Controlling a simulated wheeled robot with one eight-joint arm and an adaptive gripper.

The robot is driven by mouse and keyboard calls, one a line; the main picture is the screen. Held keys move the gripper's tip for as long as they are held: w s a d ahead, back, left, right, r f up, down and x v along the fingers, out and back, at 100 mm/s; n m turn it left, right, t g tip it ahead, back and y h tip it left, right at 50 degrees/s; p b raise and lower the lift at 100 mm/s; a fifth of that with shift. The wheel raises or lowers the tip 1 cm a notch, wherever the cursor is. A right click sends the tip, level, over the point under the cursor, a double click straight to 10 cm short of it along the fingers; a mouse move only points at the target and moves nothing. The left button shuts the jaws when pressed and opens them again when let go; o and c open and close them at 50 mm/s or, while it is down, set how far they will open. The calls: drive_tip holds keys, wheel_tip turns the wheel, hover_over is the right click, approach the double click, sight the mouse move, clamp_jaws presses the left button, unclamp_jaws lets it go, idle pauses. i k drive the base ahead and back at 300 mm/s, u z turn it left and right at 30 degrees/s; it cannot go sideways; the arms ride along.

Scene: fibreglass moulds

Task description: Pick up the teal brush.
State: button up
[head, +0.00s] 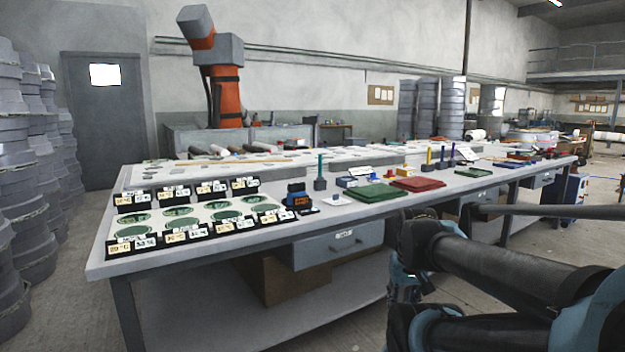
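A slim teal upright thing (320,166), which looks like the teal brush, stands in a dark block-like base on the near workbench (215,262). It is upright, behind the dark blue and black device and left of the green tray. Its bristles are too small to make out. My arm's dark links with blue parts reach in from the lower right, in front of the bench and apart from the brush. My gripper's fingers do not show in this view.
A board with green discs and label cards (200,215) covers the bench's left end. Beside the brush are a dark blue device (297,196), a green tray (377,193) and a red tray (418,184). More coloured upright things stand farther right. An orange robot arm (226,95) stands behind.

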sight(320, 177)
drive_tip(key=i, duration=1)
